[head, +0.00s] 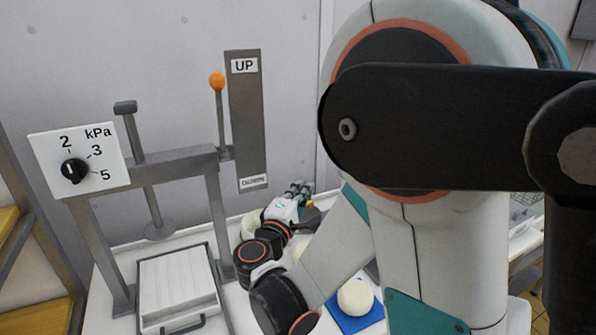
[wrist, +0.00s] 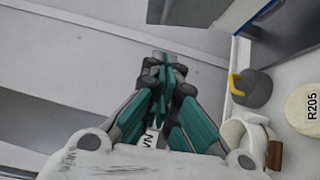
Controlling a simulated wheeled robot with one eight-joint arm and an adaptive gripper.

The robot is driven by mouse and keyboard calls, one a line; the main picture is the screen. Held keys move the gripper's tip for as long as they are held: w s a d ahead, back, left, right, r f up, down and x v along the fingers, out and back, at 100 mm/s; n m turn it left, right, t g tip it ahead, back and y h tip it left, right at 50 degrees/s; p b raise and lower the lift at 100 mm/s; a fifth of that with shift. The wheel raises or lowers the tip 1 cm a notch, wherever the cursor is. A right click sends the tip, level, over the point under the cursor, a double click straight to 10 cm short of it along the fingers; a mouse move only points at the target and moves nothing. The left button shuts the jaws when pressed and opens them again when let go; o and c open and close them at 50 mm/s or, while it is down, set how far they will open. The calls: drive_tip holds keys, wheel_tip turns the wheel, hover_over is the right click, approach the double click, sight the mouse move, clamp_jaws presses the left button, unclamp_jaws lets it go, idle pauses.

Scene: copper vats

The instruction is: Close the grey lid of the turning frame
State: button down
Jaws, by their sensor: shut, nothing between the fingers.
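My gripper (head: 298,190) is beyond the dark wrist joints in the head view, over the white table's far side near the wall. In the wrist view its teal fingers (wrist: 163,65) are together, with nothing between them. I cannot pick out the turning frame's grey lid for certain. A shallow grey frame (head: 142,274) holding a ridged white board (head: 178,285), with a dark handle at its front, lies on the table at lower left, apart from my gripper. In the wrist view, a dark grey piece with a yellow handle (wrist: 250,86) is right of the fingers.
A grey press stand (head: 180,165) with a kPa dial (head: 74,171) stands over the ridged board. Its orange-knobbed lever (head: 217,82) is beside an UP/DOWN plate (head: 246,120). A pale round cheese (head: 355,297) sits on a blue mat (head: 352,322). My arm hides much of the right side.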

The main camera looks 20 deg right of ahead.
drive_tip(key=s+d+b+x, duration=0.2)
drive_tip(key=b+x, duration=0.1)
drive_tip(key=x, duration=1)
drive_tip(key=shift+r, duration=0.2)
drive_tip(key=d+r+m+g+y+p, duration=0.2)
drive_tip(key=d+r+m+y+p, duration=0.1)
drive_tip(key=d+p, duration=0.35)
drive_tip(key=d+r+m+g+y+p, duration=0.2)
drive_tip(key=d+m+y+p, duration=0.1)
drive_tip(key=d+p, duration=0.35)
drive_tip(key=d+f+m+y+b, duration=0.2)
drive_tip(key=d+f+y, duration=0.6)
drive_tip(key=d, duration=0.5)
drive_tip(key=shift+w+f+m+g, duration=0.3)
drive_tip(key=shift+w+m, duration=0.1)
drive_tip(key=shift+m, duration=0.5)
